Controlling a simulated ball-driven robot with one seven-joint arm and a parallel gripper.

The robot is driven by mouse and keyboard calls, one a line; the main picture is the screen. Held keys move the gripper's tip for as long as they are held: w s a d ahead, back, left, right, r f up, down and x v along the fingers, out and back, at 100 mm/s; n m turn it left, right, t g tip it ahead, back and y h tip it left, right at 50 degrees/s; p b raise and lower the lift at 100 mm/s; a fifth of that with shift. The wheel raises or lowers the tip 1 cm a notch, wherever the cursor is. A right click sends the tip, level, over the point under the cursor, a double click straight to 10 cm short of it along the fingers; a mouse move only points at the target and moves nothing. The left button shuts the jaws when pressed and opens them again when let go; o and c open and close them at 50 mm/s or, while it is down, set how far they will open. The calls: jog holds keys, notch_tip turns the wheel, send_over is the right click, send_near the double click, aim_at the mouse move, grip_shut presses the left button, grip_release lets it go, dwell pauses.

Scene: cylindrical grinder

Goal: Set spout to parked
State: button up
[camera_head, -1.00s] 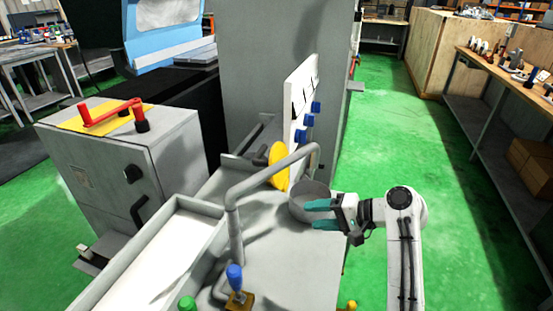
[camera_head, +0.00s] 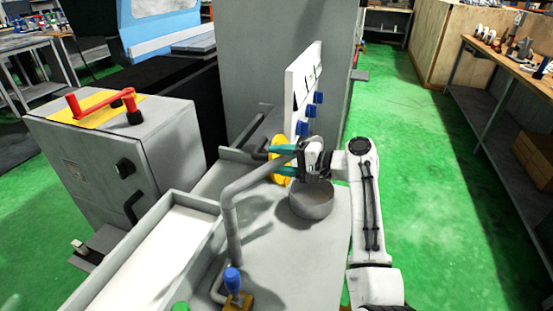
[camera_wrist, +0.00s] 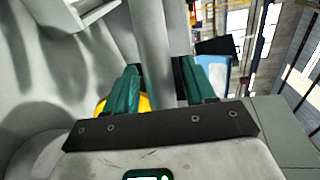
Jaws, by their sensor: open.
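The spout is a grey bent pipe (camera_head: 232,215) that rises from the machine's bed and bends right towards my gripper (camera_head: 274,160). My gripper is open, with its two teal fingers pointing left at the spout's upper arm. In the wrist view the grey pipe (camera_wrist: 152,40) runs between the two open fingers (camera_wrist: 158,90), with a gap on the right side. Whether either finger touches it I cannot tell.
A round grey drum (camera_head: 312,200) lies just below my gripper. A yellow disc (camera_head: 278,158) and a white panel with blue knobs (camera_head: 302,85) stand behind. Green floor is free on the right.

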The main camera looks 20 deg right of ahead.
jog(key=shift+w+a+f, duration=0.1)
jog(key=shift+w+a, duration=0.25)
jog(key=shift+a, duration=0.15)
jog(key=shift+c, duration=0.5)
grip_shut()
